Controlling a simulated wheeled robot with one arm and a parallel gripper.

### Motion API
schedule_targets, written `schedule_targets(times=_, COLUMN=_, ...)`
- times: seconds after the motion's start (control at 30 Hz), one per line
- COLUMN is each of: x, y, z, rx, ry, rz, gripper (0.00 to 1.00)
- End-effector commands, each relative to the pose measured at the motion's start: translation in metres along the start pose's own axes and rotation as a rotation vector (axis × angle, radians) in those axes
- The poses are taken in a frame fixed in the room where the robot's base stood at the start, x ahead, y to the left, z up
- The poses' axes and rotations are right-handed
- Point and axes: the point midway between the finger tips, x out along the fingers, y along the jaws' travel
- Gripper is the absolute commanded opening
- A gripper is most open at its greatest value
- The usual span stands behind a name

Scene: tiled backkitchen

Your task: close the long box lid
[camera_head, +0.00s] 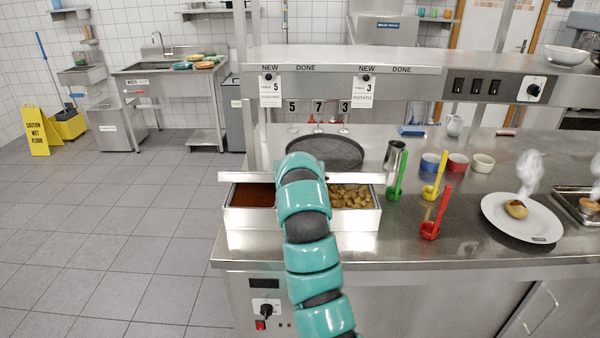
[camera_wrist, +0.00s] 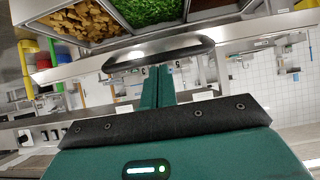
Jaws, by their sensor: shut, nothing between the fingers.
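The long box (camera_head: 245,218) is a metal container on the counter, with red-brown food at its left and potato chunks at its right in the head view. Its long lid (camera_head: 352,179) shows as a narrow metal strip raised along the back, so the box stands open. My arm hides the box's middle in the head view.
A dark round pan (camera_head: 325,150) sits behind the box. To the right stand a metal cup (camera_head: 394,156) and green (camera_head: 396,185), yellow (camera_head: 434,185) and red (camera_head: 433,225) ladles. A shelf (camera_head: 345,62) hangs over the counter. Bare counter (camera_head: 330,248) lies in front.

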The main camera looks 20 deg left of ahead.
Motion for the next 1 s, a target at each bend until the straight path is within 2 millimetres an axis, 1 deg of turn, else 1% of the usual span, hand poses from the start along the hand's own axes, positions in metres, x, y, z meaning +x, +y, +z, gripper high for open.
schedule_targets(times=0.03, x=0.007, y=-0.002, z=0.019, rx=0.001, ry=0.037, rz=-0.004, gripper=0.0)
schedule_targets(times=0.1, x=0.01, y=-0.001, z=0.034, rx=0.0, ry=0.085, rz=-0.002, gripper=0.0)
schedule_targets(times=0.3, x=0.017, y=-0.001, z=0.07, rx=-0.001, ry=0.231, rz=-0.002, gripper=0.0)
schedule_targets(times=0.5, x=0.027, y=-0.001, z=0.102, rx=-0.001, ry=0.36, rz=-0.002, gripper=0.0)
schedule_targets(times=0.6, x=0.033, y=0.0, z=0.115, rx=-0.002, ry=0.416, rz=-0.001, gripper=0.0)
schedule_targets(times=0.8, x=0.042, y=-0.001, z=0.132, rx=-0.002, ry=0.502, rz=-0.002, gripper=0.0)
schedule_targets(times=1.0, x=0.046, y=-0.001, z=0.139, rx=0.0, ry=0.547, rz=-0.002, gripper=0.0)
